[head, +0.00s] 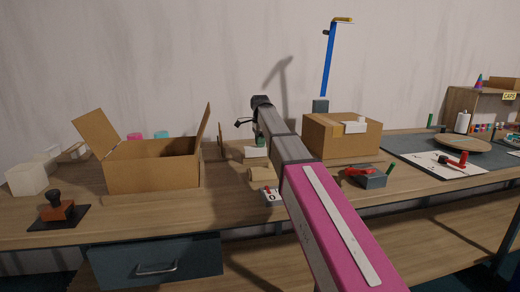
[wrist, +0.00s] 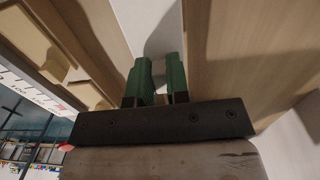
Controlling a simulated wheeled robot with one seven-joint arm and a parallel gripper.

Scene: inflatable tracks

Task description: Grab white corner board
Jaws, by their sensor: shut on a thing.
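My gripper (wrist: 158,84) shows in the wrist view with its green fingers close together, shut on a narrow white piece. I take this to be the white corner board (wrist: 148,22), whose pale surface runs from between the fingers to the top of the picture. Its far end is out of view. In the head view my arm reaches over the workbench, and its own links hide the fingertips. A small white piece (head: 255,152) shows beside the arm; I cannot tell whether it is the same board.
An open cardboard box (head: 152,168) stands left on the workbench (head: 225,200), and a closed box (head: 341,136) stands right of my arm. A stamp (head: 56,207), a grey block with a red part (head: 366,178) and a small counter (head: 270,196) sit nearer the front edge.

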